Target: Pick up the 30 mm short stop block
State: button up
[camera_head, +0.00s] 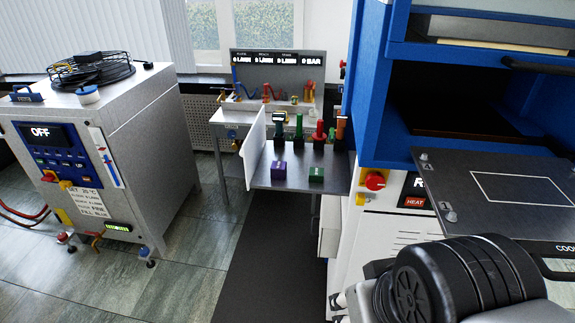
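A purple block (279,170) and a green block (316,174) sit apart on a small grey shelf (298,183) near the middle of the view. Both are small and upright, and any marks on them are too small to read. I cannot tell which, if either, is the 30 mm short stop block. My gripper is not in view. A black ribbed part of my arm shows at the lower right, well apart from the blocks.
Several coloured upright handles, including a red one (319,134), stand behind the blocks. A white panel (254,148) rises at the shelf's left. A blue press (378,70) stands close on the right, with a dark plate (480,170) jutting out. A grey chiller (130,130) stands left; floor lies between.

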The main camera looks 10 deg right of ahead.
aim_at(315, 174)
jog(key=i+j, duration=0.5)
jog(key=i+j+z, duration=0.4)
jog(key=i+j, duration=0.5)
jog(key=k+l+u, duration=0.15)
jog(key=k+u, duration=0.2)
